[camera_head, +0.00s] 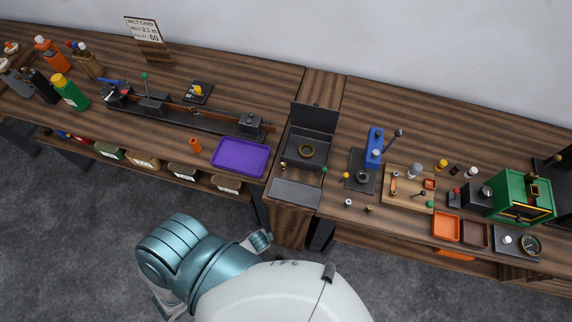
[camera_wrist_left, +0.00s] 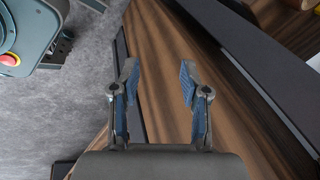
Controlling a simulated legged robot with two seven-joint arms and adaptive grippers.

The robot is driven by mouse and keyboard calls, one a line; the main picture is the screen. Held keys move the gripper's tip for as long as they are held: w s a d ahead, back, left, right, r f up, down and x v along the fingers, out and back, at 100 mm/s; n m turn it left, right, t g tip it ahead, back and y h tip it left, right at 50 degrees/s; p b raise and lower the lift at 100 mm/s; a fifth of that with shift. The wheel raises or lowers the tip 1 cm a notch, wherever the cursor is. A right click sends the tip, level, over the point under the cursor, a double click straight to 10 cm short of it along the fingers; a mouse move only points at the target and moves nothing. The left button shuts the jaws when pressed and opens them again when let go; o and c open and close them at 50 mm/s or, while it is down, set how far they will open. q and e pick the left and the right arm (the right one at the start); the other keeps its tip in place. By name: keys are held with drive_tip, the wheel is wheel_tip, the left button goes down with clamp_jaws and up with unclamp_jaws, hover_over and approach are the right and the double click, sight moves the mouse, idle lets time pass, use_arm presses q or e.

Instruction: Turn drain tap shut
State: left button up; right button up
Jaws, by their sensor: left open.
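A dark open-topped box with a raised lid (camera_head: 313,119) stands at the middle bench in the head view, with a brass-coloured ring (camera_head: 306,150) inside. A small brass-coloured fitting (camera_head: 283,167) shows at its front left corner; it may be the drain tap, but it is too small to tell its setting. In the left wrist view, my left gripper (camera_wrist_left: 159,75) is open and empty above brown wood, with its blue-padded fingers apart. In the head view my left arm is low, in front of the bench. My right gripper is not in view.
A dark flat panel (camera_head: 296,190) lies in front of the box. A purple tray (camera_head: 241,157) is to its left, and a blue press-like tool (camera_head: 375,147) to its right. Several bins sit on the shelf below the left bench. The floor (camera_head: 70,235) in front is clear.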

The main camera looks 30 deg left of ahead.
sight(283, 166)
use_arm(q)
drive_tip(key=w+r+m+t+y+p, duration=0.1)
drive_tip(key=r+m+t, duration=0.2)
drive_tip(key=r+m, duration=0.7)
drive_tip(key=w+d+r+m+t, duration=0.15)
drive_tip(key=r+m+t, duration=0.4)
drive_tip(key=r, duration=0.75)
drive_tip(key=w+r+m+t+y+p, duration=0.1)
drive_tip(key=w+r+m, duration=0.1)
drive_tip(key=r+m, duration=0.9)
drive_tip(key=shift+n, duration=0.75)
drive_tip(key=x, duration=1)
drive_tip(key=r+x, duration=0.1)
drive_tip(key=x, duration=0.5)
drive_tip(key=shift+w+d+p, duration=0.1)
drive_tip(key=shift+w+p, duration=0.25)
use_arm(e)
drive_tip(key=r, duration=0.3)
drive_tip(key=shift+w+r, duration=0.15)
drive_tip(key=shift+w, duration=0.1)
use_arm(q)
clamp_jaws()
